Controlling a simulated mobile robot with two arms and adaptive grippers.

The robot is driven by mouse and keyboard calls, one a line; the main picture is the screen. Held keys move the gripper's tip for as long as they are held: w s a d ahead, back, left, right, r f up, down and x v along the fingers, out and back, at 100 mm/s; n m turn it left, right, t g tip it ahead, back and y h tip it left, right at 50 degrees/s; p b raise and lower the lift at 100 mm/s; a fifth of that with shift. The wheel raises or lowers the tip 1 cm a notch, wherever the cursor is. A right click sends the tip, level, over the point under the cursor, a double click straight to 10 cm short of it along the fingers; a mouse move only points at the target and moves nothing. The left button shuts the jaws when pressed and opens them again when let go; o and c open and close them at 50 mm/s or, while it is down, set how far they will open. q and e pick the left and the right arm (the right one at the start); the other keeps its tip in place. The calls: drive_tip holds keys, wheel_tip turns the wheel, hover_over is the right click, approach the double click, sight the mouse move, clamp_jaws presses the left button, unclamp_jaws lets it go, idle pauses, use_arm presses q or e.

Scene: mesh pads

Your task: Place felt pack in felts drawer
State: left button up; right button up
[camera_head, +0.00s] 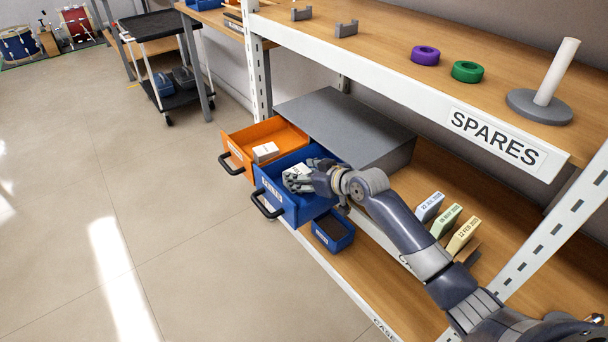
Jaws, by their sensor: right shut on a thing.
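Two drawers stand pulled out from a grey cabinet (345,125) on the lower shelf. One is an orange drawer (237,150) with a small white pack (265,151) lying in it. The other is a blue drawer (277,197) with a black handle; its label is too small to read. My right gripper (297,180) is over the blue drawer, shut on a small white pack (297,171). The fingers partly hide this pack, and I cannot tell whether it touches the drawer floor. My left gripper is not in view.
A small blue bin (333,231) sits in front of the cabinet, close under my right wrist. Several dated cards (446,221) stand on the lower shelf to the right. The upper shelf (400,42) holds purple and green rings and a peg stand (541,103). The floor at left is clear.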

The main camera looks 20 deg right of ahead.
drive_tip(key=shift+f, duration=0.1)
drive_tip(key=o, duration=1.1)
